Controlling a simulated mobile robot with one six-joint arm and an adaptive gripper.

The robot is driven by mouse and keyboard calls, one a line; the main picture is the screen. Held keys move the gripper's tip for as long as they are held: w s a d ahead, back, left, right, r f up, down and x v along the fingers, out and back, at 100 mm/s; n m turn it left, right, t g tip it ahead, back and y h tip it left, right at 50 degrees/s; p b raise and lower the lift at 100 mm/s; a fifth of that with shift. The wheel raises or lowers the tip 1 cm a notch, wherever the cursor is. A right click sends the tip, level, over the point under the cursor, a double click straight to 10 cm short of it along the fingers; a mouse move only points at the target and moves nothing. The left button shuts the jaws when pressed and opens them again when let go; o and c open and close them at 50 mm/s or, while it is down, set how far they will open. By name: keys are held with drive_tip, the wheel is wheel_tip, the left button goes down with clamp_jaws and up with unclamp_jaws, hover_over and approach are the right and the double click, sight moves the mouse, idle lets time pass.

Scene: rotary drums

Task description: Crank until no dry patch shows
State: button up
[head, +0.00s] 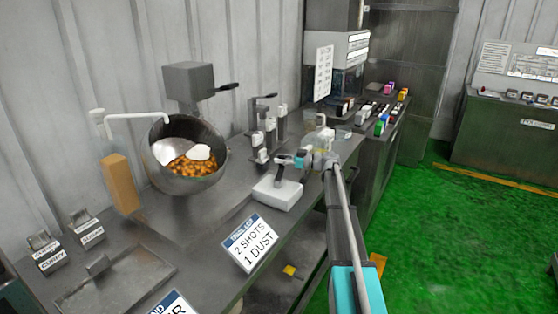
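A round metal drum (158,181) tilts its open mouth outward on the left part of the bench. Glossy orange-brown pieces (195,166) lie inside, with pale white areas beside and above them; I cannot tell whether these are dry patches or parts of the drum. A grey box (188,82) with a dark crank-like handle (223,88) stands behind and above the drum. My gripper (290,161) is right of the drum, apart from it, above a white block (277,192) with a dark upright piece. Its fingers are too small to read.
A sign (250,243) reading "2 SHOTS 1 DUST" leans at the bench's front edge. White-topped dispensers (265,130) stand behind my gripper. A white pipe (135,116) and an orange-brown block (120,183) are left of the drum. Labelled holders (47,255) and a flat tray (115,288) occupy the near left.

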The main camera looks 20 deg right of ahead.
drive_tip(key=o, duration=0.3)
drive_tip(key=shift+d, duration=0.1)
drive_tip(key=v, duration=1.1)
drive_tip(key=shift+s+d, duration=0.15)
drive_tip(key=shift+d, duration=0.2)
